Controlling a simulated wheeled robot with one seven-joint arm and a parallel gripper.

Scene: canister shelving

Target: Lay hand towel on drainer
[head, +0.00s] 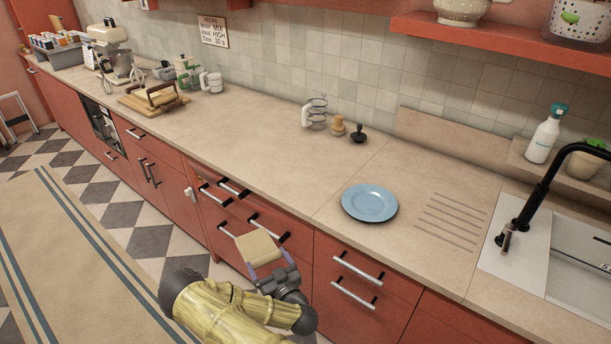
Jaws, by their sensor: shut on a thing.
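A cream folded block, which looks like the hand towel (258,247), is in my gripper (266,262) in the head view. The gripper's pale purple fingers are shut on it from both sides. My gripper holds it in front of the red drawers, low and to the left of the drainer. The drainer (450,221) is a set of parallel grooves cut into the beige worktop, left of the sink. Its grooves are bare. My gripper is well apart from it.
A blue plate (370,202) lies on the worktop just left of the drainer. A black tap (545,190) and the sink (580,265) are to its right. A white bottle (545,135) stands on the ledge behind. Small items, including a wooden one (338,126), stand near the wall.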

